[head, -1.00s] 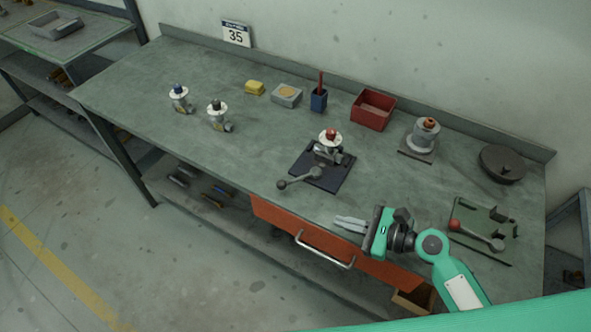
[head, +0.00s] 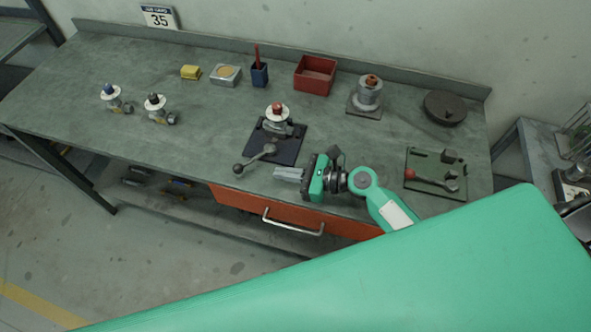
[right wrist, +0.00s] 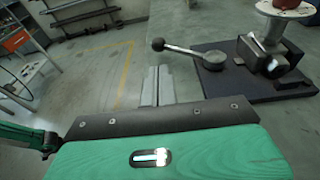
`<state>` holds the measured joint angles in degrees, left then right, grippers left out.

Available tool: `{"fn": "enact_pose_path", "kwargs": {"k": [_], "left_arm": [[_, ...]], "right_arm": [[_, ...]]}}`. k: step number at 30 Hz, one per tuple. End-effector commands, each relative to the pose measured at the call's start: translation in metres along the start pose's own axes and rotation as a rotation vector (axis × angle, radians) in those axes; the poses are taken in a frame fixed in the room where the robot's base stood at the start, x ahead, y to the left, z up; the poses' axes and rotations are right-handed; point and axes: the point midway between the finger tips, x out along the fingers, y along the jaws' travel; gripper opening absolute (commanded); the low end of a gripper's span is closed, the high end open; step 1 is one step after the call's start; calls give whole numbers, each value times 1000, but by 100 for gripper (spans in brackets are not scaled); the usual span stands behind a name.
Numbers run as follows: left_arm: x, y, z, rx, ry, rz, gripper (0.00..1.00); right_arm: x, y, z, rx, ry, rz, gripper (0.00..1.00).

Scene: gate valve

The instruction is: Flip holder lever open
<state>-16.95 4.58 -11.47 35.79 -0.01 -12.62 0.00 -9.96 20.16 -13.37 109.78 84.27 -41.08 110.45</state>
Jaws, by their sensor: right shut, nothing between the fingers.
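The holder is a dark base plate (head: 281,148) near the table's front edge, with a grey valve with a white disc and red top (head: 277,113) on it. Its lever (head: 256,160) has a dark ball knob and points toward the front left. In the right wrist view the lever (right wrist: 185,50) shows ahead and right of my fingers, with the knob at its left end. My right gripper (head: 278,173) is shut and empty, just to the right of the lever and in front of the plate; no contact shows. My left gripper is not in view.
Two valves (head: 112,98) stand at the left. A red bin (head: 315,75), a blue cup (head: 259,74) and a round dark lid (head: 445,107) line the back. An orange drawer (head: 240,208) is below the front edge.

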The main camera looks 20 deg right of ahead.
Motion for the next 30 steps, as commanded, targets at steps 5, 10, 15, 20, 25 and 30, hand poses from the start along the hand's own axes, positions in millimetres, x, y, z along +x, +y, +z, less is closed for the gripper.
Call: {"fn": "enact_pose_path", "kwargs": {"k": [5, 10, 15, 20, 25, 30], "left_arm": [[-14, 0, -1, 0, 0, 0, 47], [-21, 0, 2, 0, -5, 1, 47], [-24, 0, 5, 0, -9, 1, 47], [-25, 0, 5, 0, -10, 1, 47], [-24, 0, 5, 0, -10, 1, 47], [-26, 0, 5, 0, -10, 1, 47]], "right_arm": [[40, 0, 4, 1, -3, 1, 0], [67, 0, 3, 1, -1, 1, 0], [82, 0, 1, 1, 0, 0, 0], [86, 0, 0, 0, 1, 0, 0], [85, 0, 0, 0, 1, 0, 0], [86, 1, 0, 1, 1, -2, 0]]}}
